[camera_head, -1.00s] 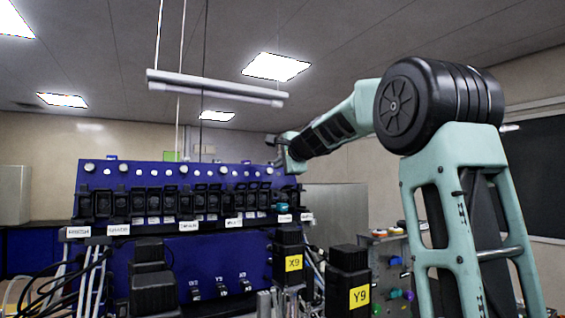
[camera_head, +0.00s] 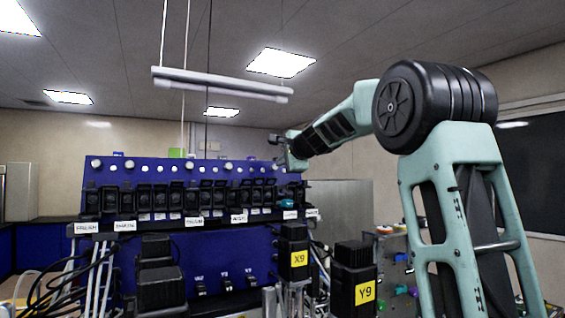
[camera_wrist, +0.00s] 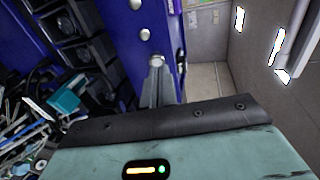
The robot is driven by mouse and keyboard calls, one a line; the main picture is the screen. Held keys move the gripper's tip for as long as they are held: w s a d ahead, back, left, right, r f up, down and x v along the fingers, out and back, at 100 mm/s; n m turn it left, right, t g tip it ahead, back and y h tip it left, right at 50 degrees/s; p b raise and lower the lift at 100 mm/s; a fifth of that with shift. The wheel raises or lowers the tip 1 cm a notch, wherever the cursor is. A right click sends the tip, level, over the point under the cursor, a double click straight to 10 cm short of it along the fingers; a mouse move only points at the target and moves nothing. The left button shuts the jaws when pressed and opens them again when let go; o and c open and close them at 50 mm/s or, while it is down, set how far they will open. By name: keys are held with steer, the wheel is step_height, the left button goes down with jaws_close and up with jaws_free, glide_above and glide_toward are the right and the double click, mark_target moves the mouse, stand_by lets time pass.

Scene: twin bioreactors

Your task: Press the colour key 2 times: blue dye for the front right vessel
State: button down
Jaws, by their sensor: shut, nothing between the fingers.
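My gripper (camera_head: 275,139) is raised at the top right corner of the blue rack (camera_head: 215,262), small in the head view. In the wrist view its narrow grey fingers (camera_wrist: 157,75) are shut and empty, in front of the blue panel edge. Black motor blocks labelled X9 (camera_head: 299,259) and Y9 (camera_head: 364,292) stand front right; the vessels below them are hidden or out of frame. Blue (camera_head: 400,257), green (camera_head: 401,290) and purple (camera_head: 414,292) round pieces show on a grey panel behind my arm. I cannot tell whether these are colour keys.
A teal piece (camera_wrist: 66,97) sits among black pump units beside the gripper. Cables and tubes (camera_wrist: 25,130) crowd the lower left of the wrist view. A lamp bar (camera_head: 222,85) hangs above the rack. Open space shows right of the rack's edge.

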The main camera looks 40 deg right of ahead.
steer(key=shift+w, duration=0.1)
steer(key=shift+w+d+f, duration=0.15)
steer(key=shift+w, duration=0.3)
steer(key=shift+w, duration=0.1)
steer(key=shift+w+d+f, duration=0.1)
steer(key=shift+w+f, duration=0.05)
steer(key=shift+w, duration=0.55)
steer(key=shift+s, duration=0.2)
steer(key=shift+v, duration=1.2)
steer(key=shift+b+v, duration=0.6)
steer(key=shift+v, duration=2.4)
